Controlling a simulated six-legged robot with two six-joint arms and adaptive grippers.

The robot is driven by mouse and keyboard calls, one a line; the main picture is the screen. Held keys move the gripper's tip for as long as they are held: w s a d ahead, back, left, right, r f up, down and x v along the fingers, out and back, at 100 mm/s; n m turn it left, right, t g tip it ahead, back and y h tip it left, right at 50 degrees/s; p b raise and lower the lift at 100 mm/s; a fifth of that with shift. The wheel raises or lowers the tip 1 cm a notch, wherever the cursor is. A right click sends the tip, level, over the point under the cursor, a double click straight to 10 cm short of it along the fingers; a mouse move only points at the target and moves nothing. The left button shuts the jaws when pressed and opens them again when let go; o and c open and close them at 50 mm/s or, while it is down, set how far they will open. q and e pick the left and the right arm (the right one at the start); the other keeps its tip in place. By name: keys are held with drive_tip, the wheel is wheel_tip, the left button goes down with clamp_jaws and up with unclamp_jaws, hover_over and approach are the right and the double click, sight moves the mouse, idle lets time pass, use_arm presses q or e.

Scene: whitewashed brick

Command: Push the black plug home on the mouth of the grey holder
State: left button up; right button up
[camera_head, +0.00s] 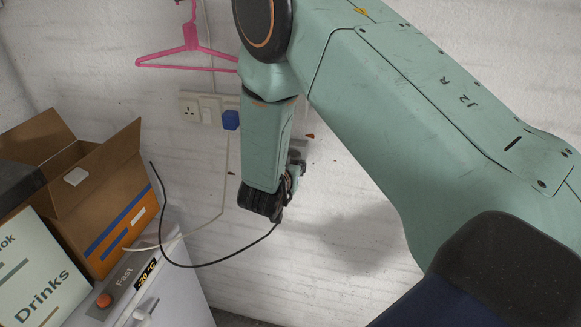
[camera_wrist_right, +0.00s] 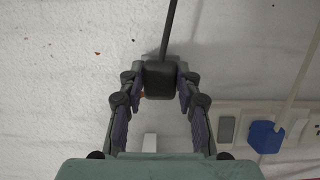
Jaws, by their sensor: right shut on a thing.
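My right gripper (camera_wrist_right: 160,92) is shut on the black plug (camera_wrist_right: 160,78), which sits between its two fingertips in the right wrist view. A black cable (camera_wrist_right: 170,28) runs from the plug to the top of that view. In the head view my right gripper (camera_head: 284,194) is close to the white wall, partly behind my own arm, and the plug cannot be made out. A small pale block (camera_wrist_right: 149,142) shows between the fingers; I cannot tell whether it is part of the grey holder. The grey holder is not clearly visible. My left gripper is out of view.
A socket strip (camera_head: 190,106) with a blue plug (camera_head: 231,120) is on the wall beside my arm. A pink hanger (camera_head: 188,50) hangs above.

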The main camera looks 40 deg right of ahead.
drive_tip(key=shift+w+d, duration=0.25)
drive_tip(key=shift+w+d, duration=0.1)
drive_tip(key=o, duration=1.2)
drive_tip(key=shift+r, duration=0.1)
drive_tip(key=v, duration=0.7)
